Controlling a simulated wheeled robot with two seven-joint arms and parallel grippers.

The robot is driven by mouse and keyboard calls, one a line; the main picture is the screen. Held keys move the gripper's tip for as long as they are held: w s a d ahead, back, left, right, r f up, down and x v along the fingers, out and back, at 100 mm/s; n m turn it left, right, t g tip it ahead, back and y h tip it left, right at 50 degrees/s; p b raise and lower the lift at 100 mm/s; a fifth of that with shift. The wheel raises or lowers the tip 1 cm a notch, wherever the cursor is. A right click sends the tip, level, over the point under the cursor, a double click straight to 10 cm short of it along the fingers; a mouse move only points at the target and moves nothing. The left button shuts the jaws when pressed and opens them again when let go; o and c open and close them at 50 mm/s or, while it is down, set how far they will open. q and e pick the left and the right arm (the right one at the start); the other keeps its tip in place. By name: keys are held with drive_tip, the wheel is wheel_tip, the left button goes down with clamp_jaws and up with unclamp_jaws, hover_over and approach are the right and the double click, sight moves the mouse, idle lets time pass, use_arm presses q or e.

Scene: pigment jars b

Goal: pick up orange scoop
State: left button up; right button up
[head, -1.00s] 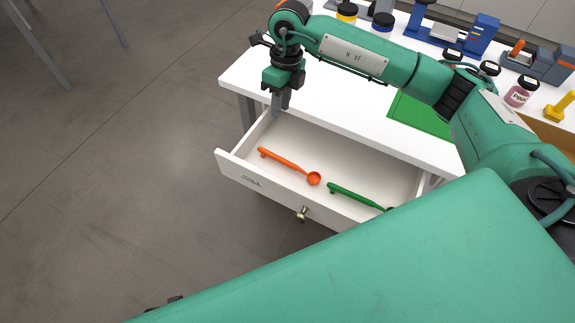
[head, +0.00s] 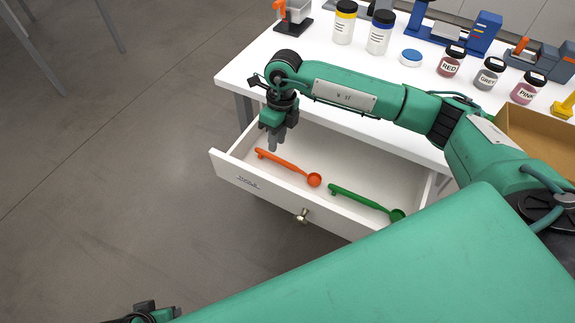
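The orange scoop (head: 289,166) lies in the open white drawer (head: 235,172), its handle end to the left and its round bowl to the right. My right gripper (head: 275,143) points down into the drawer, its fingertips just above and behind the scoop's handle end. The fingers overlap in this view, so their gap cannot be judged. The scoop rests in the drawer and is not seen held. Of my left arm only a dark wrist part shows at the bottom left edge; its fingers are out of sight.
A green scoop (head: 365,199) lies to the right in the same drawer. The drawer's front has a round knob (head: 302,215). On the white table (head: 330,58) stand several jars, a blue lid (head: 411,57) and a cardboard box (head: 540,138). My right forearm spans the table's front.

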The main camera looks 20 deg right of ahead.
sight(276, 157)
drive_tip(key=shift+s+a+f, duration=0.1)
drive_tip(key=shift+a+f, duration=0.1)
drive_tip(key=shift+f, duration=1.35)
drive_tip(key=shift+s+a+f, duration=0.1)
drive_tip(key=shift+a+f, duration=0.1)
drive_tip(key=shift+f, duration=1.35)
clamp_jaws()
